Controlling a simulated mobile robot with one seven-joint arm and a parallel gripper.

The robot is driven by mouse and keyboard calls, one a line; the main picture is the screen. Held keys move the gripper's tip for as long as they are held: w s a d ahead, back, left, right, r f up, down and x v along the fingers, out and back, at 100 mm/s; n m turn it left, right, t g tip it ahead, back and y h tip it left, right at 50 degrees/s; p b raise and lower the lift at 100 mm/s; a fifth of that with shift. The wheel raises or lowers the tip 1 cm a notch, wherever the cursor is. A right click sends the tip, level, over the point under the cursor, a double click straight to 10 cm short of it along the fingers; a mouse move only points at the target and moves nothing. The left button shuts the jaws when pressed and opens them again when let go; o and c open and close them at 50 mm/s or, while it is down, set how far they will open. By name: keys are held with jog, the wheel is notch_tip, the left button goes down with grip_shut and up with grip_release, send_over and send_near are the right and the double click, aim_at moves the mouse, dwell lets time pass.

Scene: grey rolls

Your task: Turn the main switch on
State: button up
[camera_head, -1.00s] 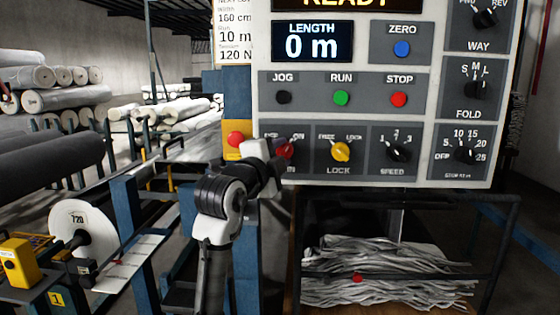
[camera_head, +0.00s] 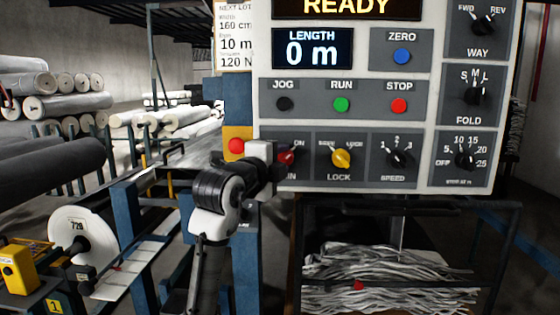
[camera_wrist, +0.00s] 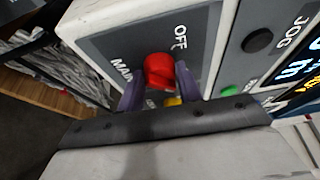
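The main switch is a red knob (camera_wrist: 160,70) on a dark grey plate, seen in the wrist view with the labels OFF and MAIN beside it. In the head view the red knob (camera_head: 287,157) shows partly, left of the lock knob, with ON readable at its upper right. My gripper (camera_wrist: 160,86) has one dark purple finger on each side of the knob, close against it, and looks shut on it. In the head view my gripper (camera_head: 279,160) hides the knob's left part. The knob's exact pointing direction is hard to tell.
The yellow lock knob (camera_head: 341,158) sits just right of the switch, with the speed knob (camera_head: 398,158) beyond. Jog, run and stop buttons (camera_head: 399,105) are above. A red button on a yellow box (camera_head: 236,146) is close left. The display (camera_head: 345,8) reads READY.

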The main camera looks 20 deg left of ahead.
jog(key=o, duration=0.4)
jog(key=s+b, duration=0.1)
jog(key=s, duration=0.3)
jog(key=s+a, duration=0.1)
jog(key=s, duration=0.4)
jog(key=s+b, duration=0.1)
jog(key=s, duration=0.3)
jog(key=shift+s+a+b, duration=0.3)
jog(key=shift+s, duration=0.1)
